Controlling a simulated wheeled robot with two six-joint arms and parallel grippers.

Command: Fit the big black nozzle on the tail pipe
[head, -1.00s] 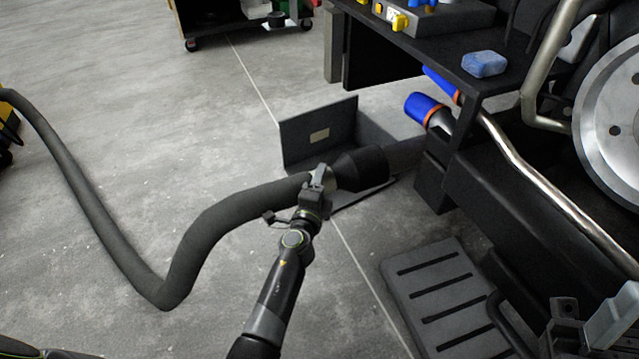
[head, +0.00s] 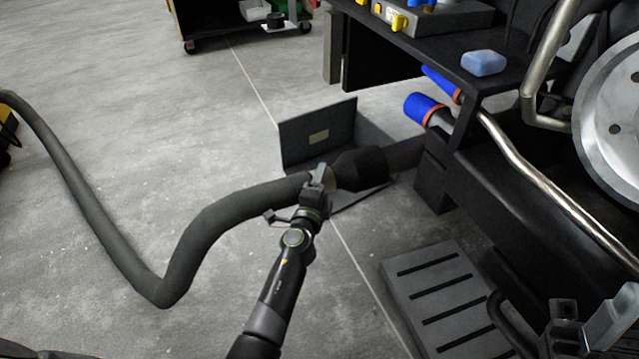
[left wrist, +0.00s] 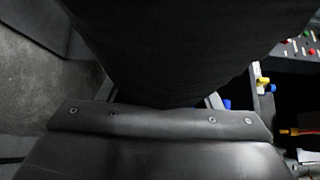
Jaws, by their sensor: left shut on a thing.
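The big black nozzle (head: 362,169) is on the end of a thick grey hose (head: 215,228), low over the floor at mid-picture in the head view. My left gripper (head: 319,180) is shut on the nozzle's narrow rear end, where the hose joins. The nozzle's wide mouth points right at the dark tail pipe (head: 407,153), which comes out from under the vehicle. The two look in line and meet in the picture; I cannot tell whether the mouth is around the pipe or just before it. In the left wrist view the dark nozzle (left wrist: 170,45) fills the upper middle.
An open grey box (head: 318,136) stands on the floor behind the nozzle. Pipes with blue caps (head: 422,107) are above the tail pipe, under a black bench with a blue sponge (head: 484,63). A slotted grey step (head: 437,290) lies at front right. The floor at left is clear beside the hose.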

